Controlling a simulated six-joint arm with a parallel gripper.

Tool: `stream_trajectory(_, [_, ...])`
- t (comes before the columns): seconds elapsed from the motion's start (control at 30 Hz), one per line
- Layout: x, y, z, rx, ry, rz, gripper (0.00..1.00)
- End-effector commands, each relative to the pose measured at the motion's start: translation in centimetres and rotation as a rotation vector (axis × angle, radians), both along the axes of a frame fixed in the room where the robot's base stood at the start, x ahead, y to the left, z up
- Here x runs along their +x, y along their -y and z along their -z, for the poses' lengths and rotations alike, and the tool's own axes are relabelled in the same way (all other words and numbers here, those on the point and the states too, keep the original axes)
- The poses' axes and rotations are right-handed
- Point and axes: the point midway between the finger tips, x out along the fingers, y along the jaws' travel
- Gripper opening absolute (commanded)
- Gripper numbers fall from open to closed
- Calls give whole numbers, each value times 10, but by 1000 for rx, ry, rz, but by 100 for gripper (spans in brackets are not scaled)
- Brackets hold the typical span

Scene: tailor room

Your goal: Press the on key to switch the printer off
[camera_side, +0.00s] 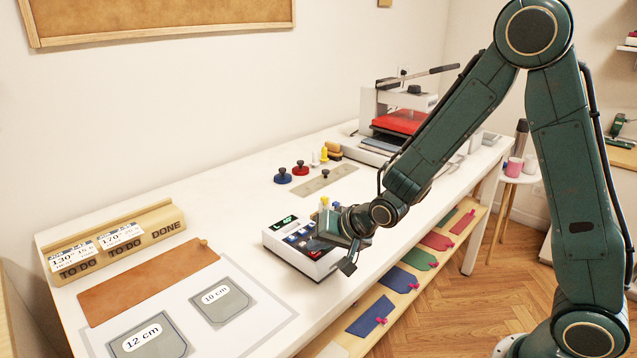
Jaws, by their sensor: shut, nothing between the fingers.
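The printer (274,244) looks to be the small white box with a green-lit display and rows of dark and blue keys, on the table's front half. I cannot read which key is the on key. My gripper (321,243) is shut and empty, low over the right part of the printer. It hides that part of the key panel. I cannot tell whether the fingertips touch a key.
A wooden TO DO/DONE holder (115,240) with label cards stands at the left, beside a brown leather strip (150,282). Blue and red knobbed stamps (300,168) stand behind the printer. A heat press (395,125) stands farther back. Coloured pieces lie on the shelf below.

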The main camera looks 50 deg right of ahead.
Motion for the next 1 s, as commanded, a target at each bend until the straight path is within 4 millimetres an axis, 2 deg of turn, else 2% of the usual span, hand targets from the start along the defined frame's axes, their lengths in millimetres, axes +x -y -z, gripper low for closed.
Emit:
stream_trajectory(0.63, [0,0,3,0,-1,0,0])
stream_trajectory(1.0, [0,0,-9,0,0,0,0])
